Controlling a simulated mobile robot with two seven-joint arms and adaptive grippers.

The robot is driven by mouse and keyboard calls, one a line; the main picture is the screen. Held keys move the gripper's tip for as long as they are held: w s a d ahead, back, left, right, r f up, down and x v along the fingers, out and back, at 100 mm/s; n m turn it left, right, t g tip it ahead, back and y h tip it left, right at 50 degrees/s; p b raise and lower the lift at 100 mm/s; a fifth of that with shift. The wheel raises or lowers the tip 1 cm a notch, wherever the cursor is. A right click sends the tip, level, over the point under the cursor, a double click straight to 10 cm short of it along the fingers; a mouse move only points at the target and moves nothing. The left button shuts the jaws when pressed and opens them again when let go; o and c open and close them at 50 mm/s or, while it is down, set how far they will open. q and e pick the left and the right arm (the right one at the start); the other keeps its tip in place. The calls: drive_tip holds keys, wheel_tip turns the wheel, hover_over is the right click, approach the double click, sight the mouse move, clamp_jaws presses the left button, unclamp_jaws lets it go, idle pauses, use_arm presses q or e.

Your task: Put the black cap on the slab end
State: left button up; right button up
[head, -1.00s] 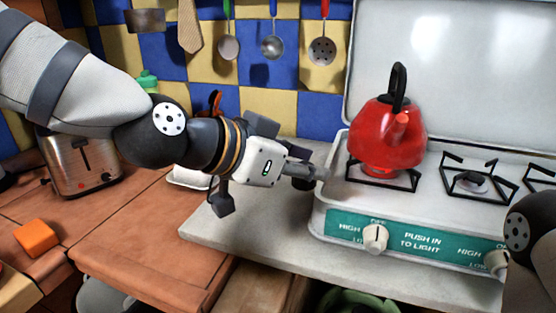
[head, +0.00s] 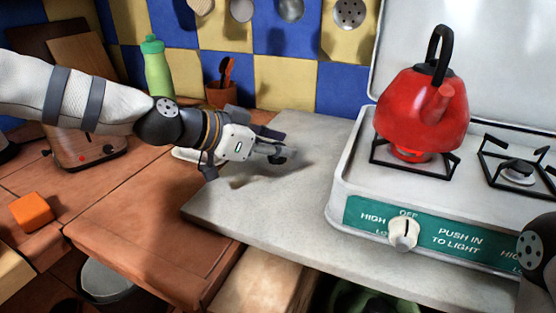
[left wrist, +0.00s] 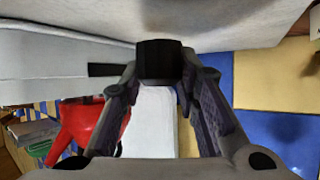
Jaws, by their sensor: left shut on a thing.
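My left gripper (head: 281,152) is shut on the black cap (left wrist: 160,59), which sits between the fingertips in the left wrist view. In the head view the cap is a small dark shape at the fingertips (head: 277,159), partly covered by them. The gripper is over the left, back part of the grey slab (head: 300,229), left of the stove. The slab also fills the top of the left wrist view (left wrist: 225,20). I cannot tell whether the cap touches the slab. My right gripper is out of view.
The white stove (head: 350,190) with a red kettle (head: 420,112) stands on the right of the slab. A green bottle (head: 156,70), a terracotta pot (head: 221,95) and a toaster (head: 88,148) are behind or left. An orange block (head: 31,211) lies at left. The slab's front is clear.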

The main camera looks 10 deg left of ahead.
sight(276, 174)
use_arm(q)
drive_tip(key=shift+a+f+b, duration=0.1)
drive_tip(key=shift+f+b, duration=0.2)
drive_tip(key=shift+f, duration=1.7)
drive_tip(key=o, duration=0.8)
drive_tip(key=shift+f, duration=0.1)
drive_tip(key=shift+o, duration=0.2)
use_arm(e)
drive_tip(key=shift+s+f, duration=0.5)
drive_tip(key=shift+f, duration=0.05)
use_arm(q)
drive_tip(key=shift+f, duration=0.1)
drive_tip(key=r, duration=0.1)
drive_tip(key=s+a+r+p, duration=0.1)
drive_tip(key=s+a+r, duration=0.1)
drive_tip(key=r, duration=0.1)
drive_tip(key=shift+s+a, duration=0.2)
drive_tip(key=p+v, duration=0.2)
drive_tip(key=v, duration=0.5)
drive_tip(key=shift+s+a, duration=0.1)
drive_tip(key=shift+s, duration=0.05)
drive_tip(key=shift+s+a+p, duration=0.15)
drive_tip(key=shift+s+p, duration=0.05)
drive_tip(key=shift+p, duration=0.1)
drive_tip(key=shift+f, duration=0.2)
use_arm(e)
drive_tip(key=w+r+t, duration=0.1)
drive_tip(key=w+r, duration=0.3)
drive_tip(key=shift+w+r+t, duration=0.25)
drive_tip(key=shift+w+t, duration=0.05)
